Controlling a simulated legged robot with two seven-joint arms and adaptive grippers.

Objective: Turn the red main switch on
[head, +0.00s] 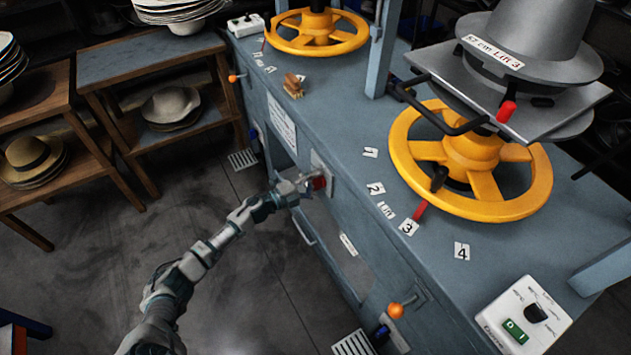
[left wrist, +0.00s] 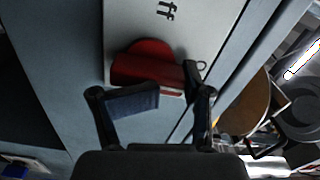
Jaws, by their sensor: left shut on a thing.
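The red main switch (head: 319,183) sits on a light grey plate (head: 342,180) on the blue machine's front side. In the left wrist view the red switch (left wrist: 145,60) is a rounded red knob, with part of a dark word ending in "ff" on the plate (left wrist: 200,20) beyond it. My left gripper (head: 302,185) reaches it from the left in the head view. In the left wrist view its two dark fingers (left wrist: 150,88) are on either side of the knob, shut on it. The near part of the knob is hidden by one finger. My right gripper is not in view.
The blue machine (head: 330,115) carries yellow handwheels (head: 410,165) and a grey hat form (head: 535,35). A white control box (head: 523,318) with a green switch is at lower right. Orange-knobbed levers (head: 396,310) stick out from the front. Wooden shelves with hats (head: 172,104) stand left; the floor between is clear.

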